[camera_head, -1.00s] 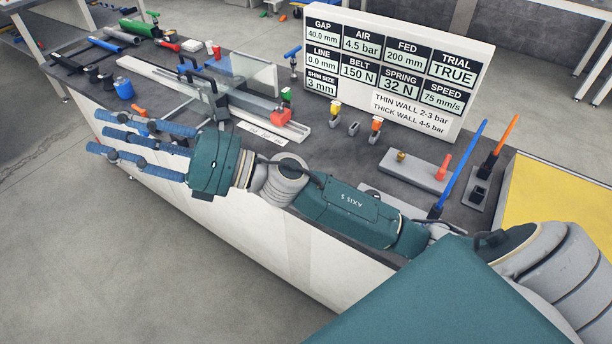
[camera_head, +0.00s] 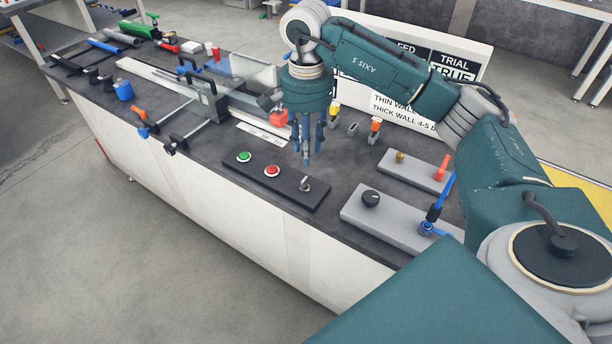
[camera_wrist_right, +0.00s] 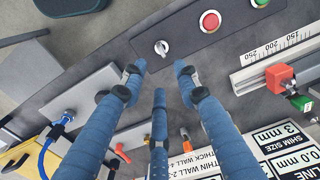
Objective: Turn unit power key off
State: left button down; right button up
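The power key (camera_head: 305,184) is a small silver key switch at the right end of a black panel (camera_head: 285,188), beside a red button (camera_head: 272,171) and a green button (camera_head: 244,157). It also shows in the right wrist view (camera_wrist_right: 162,47), just beyond the fingertips. My right gripper (camera_head: 306,153) points down with its blue fingers above and behind the key, apart from it. In the right wrist view the fingers (camera_wrist_right: 159,80) are spread with nothing between them. My left gripper is not in view.
A grey block with a black knob (camera_head: 370,198) and a blue-handled valve (camera_head: 428,228) stands right of the panel. Orange and yellow toggles (camera_head: 375,131) and a sign board (camera_head: 480,50) are behind. A clear guard (camera_head: 250,76) stands to the left.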

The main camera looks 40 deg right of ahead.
aim_at(306, 180)
notch_tip(306, 180, down, 10)
jog(key=shift+f+p, duration=0.1)
jog(key=shift+p, duration=0.95)
jog(key=shift+a, duration=0.1)
grip_shut()
